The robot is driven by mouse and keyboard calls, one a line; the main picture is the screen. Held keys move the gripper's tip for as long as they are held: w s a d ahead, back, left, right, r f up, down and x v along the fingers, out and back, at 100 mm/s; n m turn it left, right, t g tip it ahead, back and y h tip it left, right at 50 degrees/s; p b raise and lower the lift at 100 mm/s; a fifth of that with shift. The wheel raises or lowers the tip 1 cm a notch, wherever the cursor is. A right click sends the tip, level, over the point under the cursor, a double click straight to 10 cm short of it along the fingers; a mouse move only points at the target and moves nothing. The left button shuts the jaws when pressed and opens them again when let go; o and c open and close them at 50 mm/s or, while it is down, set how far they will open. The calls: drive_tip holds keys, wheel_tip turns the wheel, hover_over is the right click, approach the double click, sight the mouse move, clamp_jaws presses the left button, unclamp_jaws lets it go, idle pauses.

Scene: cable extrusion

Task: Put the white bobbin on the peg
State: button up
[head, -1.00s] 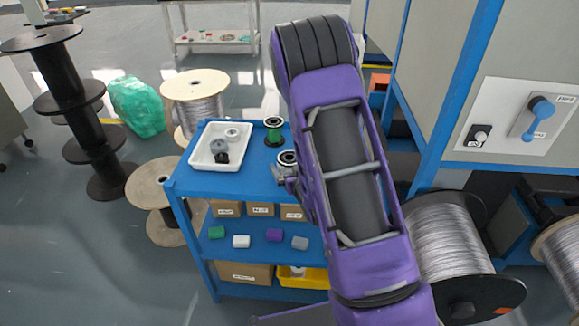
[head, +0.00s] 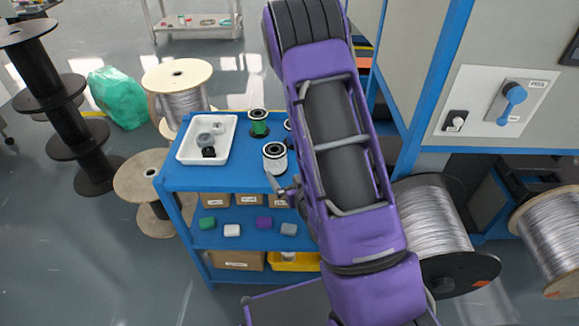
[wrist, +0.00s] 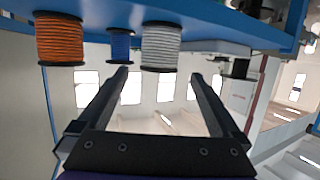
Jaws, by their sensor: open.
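The white bobbin (head: 274,158), with black flanges, stands upright on the blue cart's top near its right side. It also shows in the wrist view (wrist: 161,47), where the picture is upside down and the cart top runs along the upper edge. My gripper (head: 284,188) is just in front of the bobbin, partly hidden by my arm. In the wrist view my gripper (wrist: 160,72) is open and empty. Its fingers point toward the white bobbin, which lines up between them but is not gripped. I cannot make out the peg for certain.
A green bobbin (head: 259,124) stands behind the white one. An orange bobbin (wrist: 59,40) and a blue bobbin (wrist: 121,46) stand beside it. A white tray (head: 184,154) with small parts is at the left on the cart (head: 200,180). A cabinet panel (head: 480,95) is at the right.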

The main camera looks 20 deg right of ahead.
drive_tip(key=shift+s+d+r+p, duration=0.1)
drive_tip(key=shift+s+r+p, duration=0.05)
drive_tip(key=shift+s+p, duration=0.5)
drive_tip(key=n+g+y+b, duration=0.2)
drive_tip(key=n+y+b, duration=0.2)
drive_tip(key=n+y, duration=0.1)
approach(278, 153)
drive_tip(key=x, duration=0.2)
drive_tip(key=b+x, duration=0.1)
drive_tip(key=x, duration=0.1)
drive_tip(key=b+x, duration=0.1)
drive_tip(key=x, duration=0.1)
drive_tip(key=shift+w+d, duration=0.1)
drive_tip(key=shift+w, duration=0.35)
drive_tip(key=shift+f+b+x, duration=0.15)
drive_tip(key=shift+b+x, duration=0.2)
drive_tip(key=shift+x, duration=1)
drive_tip(key=shift+f+b+x, duration=0.1)
drive_tip(key=shift+b+x, duration=0.25)
drive_tip(key=shift+x, duration=1.05)
drive_tip(key=shift+s, duration=0.2)
drive_tip(key=shift+c, duration=0.2)
